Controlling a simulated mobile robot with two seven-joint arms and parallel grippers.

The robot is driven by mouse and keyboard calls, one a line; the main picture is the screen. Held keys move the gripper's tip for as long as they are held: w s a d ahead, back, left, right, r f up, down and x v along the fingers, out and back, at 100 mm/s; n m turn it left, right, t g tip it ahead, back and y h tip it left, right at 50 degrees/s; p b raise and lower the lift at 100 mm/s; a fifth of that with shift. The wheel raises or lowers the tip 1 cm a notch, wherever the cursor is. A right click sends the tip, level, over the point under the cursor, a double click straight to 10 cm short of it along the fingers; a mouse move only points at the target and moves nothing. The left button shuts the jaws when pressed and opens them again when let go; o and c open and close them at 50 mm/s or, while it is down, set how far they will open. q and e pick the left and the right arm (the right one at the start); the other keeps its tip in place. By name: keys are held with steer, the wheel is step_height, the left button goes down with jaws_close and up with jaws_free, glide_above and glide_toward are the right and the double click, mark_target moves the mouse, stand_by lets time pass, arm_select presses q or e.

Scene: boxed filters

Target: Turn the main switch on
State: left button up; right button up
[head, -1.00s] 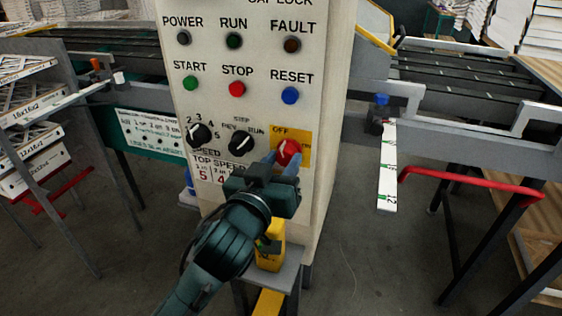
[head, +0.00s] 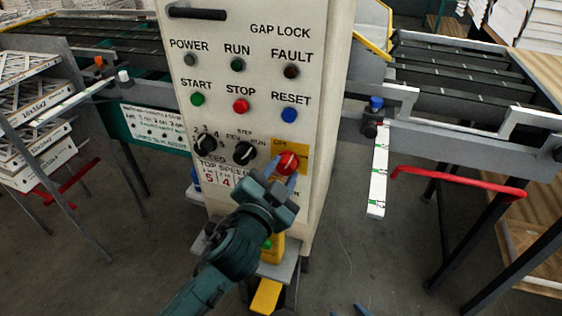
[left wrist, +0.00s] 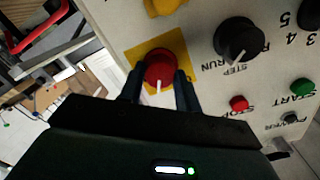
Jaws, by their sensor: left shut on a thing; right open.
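The main switch is a red rotary knob (head: 287,163) on a yellow plate (head: 303,157) at the lower right of the white control panel. OFF is printed at the plate's upper left; the ON side is partly hidden. My left gripper (head: 281,174) is shut on the knob, with one finger on each side. In the left wrist view the red knob (left wrist: 159,68) sits between both dark fingertips, and its white pointer line points toward the bottom of the picture. Only the blue fingertips of my right gripper (head: 348,311) show at the bottom edge; it is open and empty.
Two black selector knobs (head: 244,153) sit left of the switch. Green, red and blue buttons (head: 289,115) are above. A yellow object (head: 271,248) stands on a ledge below my left arm. A red bar (head: 455,180) and conveyor frame stand to the right.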

arm_select(q)
steer(key=m+p, duration=0.2)
steer(key=shift+r+m, duration=0.2)
steer(key=shift+m, duration=0.2)
steer(key=shift+m+p, duration=0.5)
steer(key=shift+m, duration=0.3)
steer(key=shift+d+m+p, duration=0.1)
steer(key=shift+m+p, duration=0.5)
steer(key=shift+m, duration=0.5)
steer(key=shift+f+m+y+p, duration=0.1)
steer(key=shift+m+y+p, duration=0.25)
steer(key=shift+m, duration=0.45)
arm_select(e)
steer(key=shift+s+d+r+m+g+h, duration=0.2)
steer(key=shift+d+r+h, duration=0.1)
steer(key=shift+d, duration=0.15)
steer(key=shift+s+d+r+m+g+h, duration=0.2)
steer(key=shift+d+r+h, duration=0.1)
steer(key=shift+d, duration=0.1)
steer(key=shift+f, duration=0.2)
arm_select(q)
steer(key=o, duration=0.9)
steer(key=shift+o, duration=0.4)
arm_select(e)
steer(key=shift+r, duration=0.15)
